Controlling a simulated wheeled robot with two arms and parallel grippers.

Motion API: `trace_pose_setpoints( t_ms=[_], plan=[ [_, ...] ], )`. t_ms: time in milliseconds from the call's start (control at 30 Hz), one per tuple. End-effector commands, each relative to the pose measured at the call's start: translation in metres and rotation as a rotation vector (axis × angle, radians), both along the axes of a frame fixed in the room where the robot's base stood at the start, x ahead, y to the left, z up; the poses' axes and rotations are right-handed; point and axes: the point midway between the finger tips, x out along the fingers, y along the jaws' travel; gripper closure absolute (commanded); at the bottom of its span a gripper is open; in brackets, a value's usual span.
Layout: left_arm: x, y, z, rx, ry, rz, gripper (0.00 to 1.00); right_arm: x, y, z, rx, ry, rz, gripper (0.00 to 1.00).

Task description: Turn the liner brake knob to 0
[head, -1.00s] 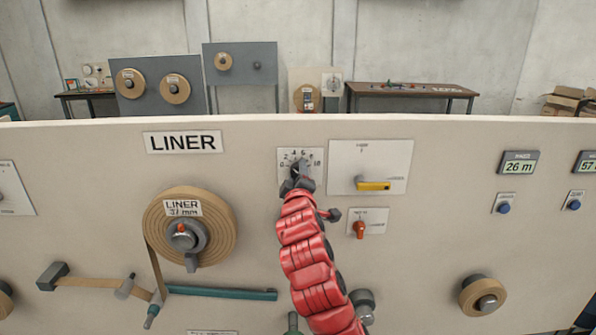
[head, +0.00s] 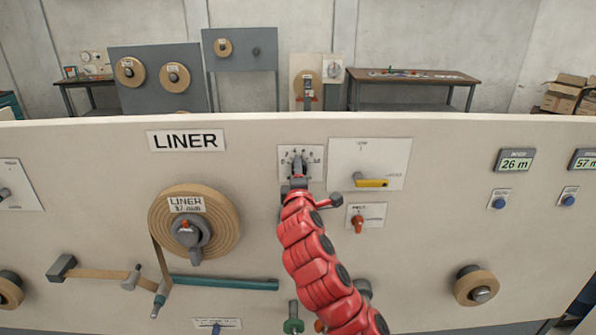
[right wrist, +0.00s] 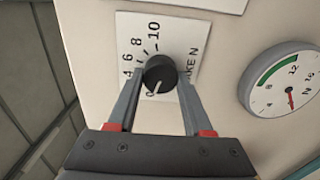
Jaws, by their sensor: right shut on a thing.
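The liner brake knob (right wrist: 160,74) is a round black knob with a white pointer line, on a white scale plate (right wrist: 185,35) marked up to 10. In the right wrist view its pointer line points down and slightly left, at the 0 mark. My right gripper (right wrist: 161,78) is shut on the knob, one finger on each side. In the head view the scale plate (head: 314,153) is right of the LINER sign, and my right gripper (head: 298,178) covers most of the knob. My left gripper is in neither view.
A round gauge (right wrist: 285,85) with a green band is beside the scale plate. A panel with a yellow lever (head: 371,183) and a small red knob (head: 358,223) are right of my red arm. The tan liner roll (head: 228,230) is to the left.

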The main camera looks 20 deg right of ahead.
Motion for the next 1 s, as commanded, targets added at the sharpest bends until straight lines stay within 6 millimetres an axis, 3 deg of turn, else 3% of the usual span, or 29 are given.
trace_pose_setpoints(
  t_ms=[300,333,500,833,1000],
  plan=[
    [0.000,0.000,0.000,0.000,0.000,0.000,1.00,0.000,0.000,-0.001,-0.001,0.002,0.000,1.00],
    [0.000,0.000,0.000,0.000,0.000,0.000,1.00,0.000,0.000,-0.001,-0.001,0.002,0.000,0.46],
    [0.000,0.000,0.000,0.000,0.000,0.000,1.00,0.000,0.000,-0.001,-0.001,0.001,0.000,0.19],
    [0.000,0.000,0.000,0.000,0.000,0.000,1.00,-0.002,0.001,0.000,-0.001,0.000,0.000,0.19],
    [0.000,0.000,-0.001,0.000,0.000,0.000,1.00,-0.016,0.004,0.000,-0.002,0.001,-0.001,0.19]
  ],
)
